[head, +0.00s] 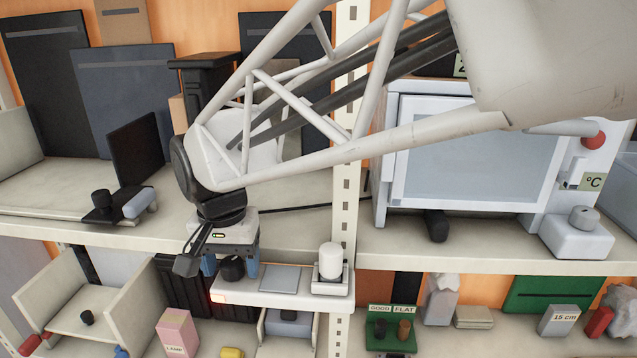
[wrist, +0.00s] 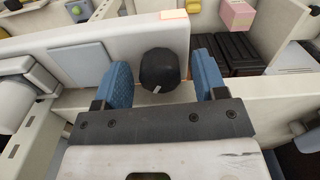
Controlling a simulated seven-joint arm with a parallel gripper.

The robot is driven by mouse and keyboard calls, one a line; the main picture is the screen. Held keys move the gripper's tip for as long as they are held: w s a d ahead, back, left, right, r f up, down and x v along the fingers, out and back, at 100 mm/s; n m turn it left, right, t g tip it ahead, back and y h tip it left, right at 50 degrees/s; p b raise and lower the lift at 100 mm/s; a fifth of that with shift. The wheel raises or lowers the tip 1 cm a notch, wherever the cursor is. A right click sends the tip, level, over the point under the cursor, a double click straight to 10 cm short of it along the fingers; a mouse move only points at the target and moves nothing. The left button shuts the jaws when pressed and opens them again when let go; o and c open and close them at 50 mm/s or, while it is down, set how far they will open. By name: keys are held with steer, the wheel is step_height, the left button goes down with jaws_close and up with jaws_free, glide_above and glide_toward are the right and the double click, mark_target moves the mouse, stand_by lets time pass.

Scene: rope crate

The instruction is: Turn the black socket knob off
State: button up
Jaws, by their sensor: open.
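The black socket knob (head: 232,267) sits at the left end of a white socket strip (head: 300,288) on the shelf edge. In the wrist view the knob (wrist: 159,69) is round, with a short white mark near its lower edge. My gripper (head: 230,266) is open around it; in the wrist view its blue fingers (wrist: 163,77) stand on either side with a visible gap to each. A lamp (head: 217,298) on the strip glows red-orange; it also shows lit in the wrist view (wrist: 174,14).
A grey square plate (head: 280,279) and a white cylinder (head: 330,262) are on the strip right of the knob. The upper shelf (head: 300,235) runs just above. A pink box (head: 177,332) and a yellow object (head: 232,352) lie below.

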steer(key=c, duration=0.9)
steer(key=shift+n, duration=0.3)
steer(key=n, duration=0.5)
steer(key=shift+n, duration=0.3)
steer(key=n, duration=0.5)
steer(key=shift+n, duration=0.4)
